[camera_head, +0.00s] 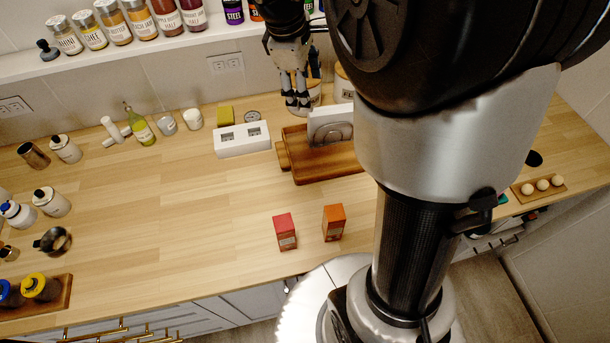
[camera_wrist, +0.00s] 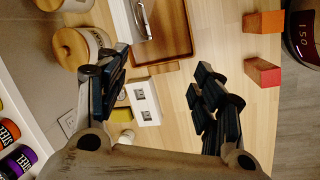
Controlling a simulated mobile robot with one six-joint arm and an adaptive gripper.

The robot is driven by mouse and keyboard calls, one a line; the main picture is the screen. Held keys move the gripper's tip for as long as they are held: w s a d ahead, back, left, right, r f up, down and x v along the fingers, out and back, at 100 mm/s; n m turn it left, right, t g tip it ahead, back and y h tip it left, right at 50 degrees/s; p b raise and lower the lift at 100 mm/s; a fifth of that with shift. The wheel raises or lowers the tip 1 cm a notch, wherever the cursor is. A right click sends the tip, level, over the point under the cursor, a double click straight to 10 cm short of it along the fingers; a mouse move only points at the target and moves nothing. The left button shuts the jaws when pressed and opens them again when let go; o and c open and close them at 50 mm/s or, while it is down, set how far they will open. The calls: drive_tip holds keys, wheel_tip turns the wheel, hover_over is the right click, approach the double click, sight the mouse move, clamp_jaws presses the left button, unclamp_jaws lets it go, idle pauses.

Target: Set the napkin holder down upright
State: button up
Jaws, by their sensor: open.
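The napkin holder (camera_head: 331,128) is a pale, squarish piece with a grey metal arch on its front. It appears to stand upright at the back of the wooden tray (camera_head: 330,172); my arm hides part of its right side. In the wrist view the napkin holder (camera_wrist: 141,18) shows at the top, beside the tray (camera_wrist: 178,45), partly cut off by the frame. My gripper (camera_head: 297,106) hangs behind and left of it, apart from it. In the wrist view my gripper (camera_wrist: 160,84) has its fingers spread wide, with nothing held between them.
A white box with two dark windows (camera_head: 242,141) stands left of the tray. Lidded jars (camera_wrist: 82,47) stand close to the gripper. A red box (camera_head: 285,232) and an orange box (camera_head: 333,223) stand near the front edge. The left-centre counter (camera_head: 170,205) is clear.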

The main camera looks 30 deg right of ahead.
drive_tip(key=s+a+m+t+y, duration=0.1)
drive_tip(key=s+a+m, duration=0.3)
drive_tip(key=s, duration=0.7)
drive_tip(key=s+a+r+m+t+y, duration=0.1)
drive_tip(key=s+a+m+t+y, duration=0.1)
drive_tip(key=s+a+m, duration=0.3)
drive_tip(key=s+a, duration=0.3)
drive_tip(key=s, duration=0.2)
drive_tip(key=shift+s+r, duration=0.3)
drive_tip(key=shift+s, duration=0.1)
wheel_tip(320, 180, down, 3)
drive_tip(key=b, duration=0.2)
drive_tip(key=shift+r+b, duration=0.1)
drive_tip(key=shift+b, duration=0.3)
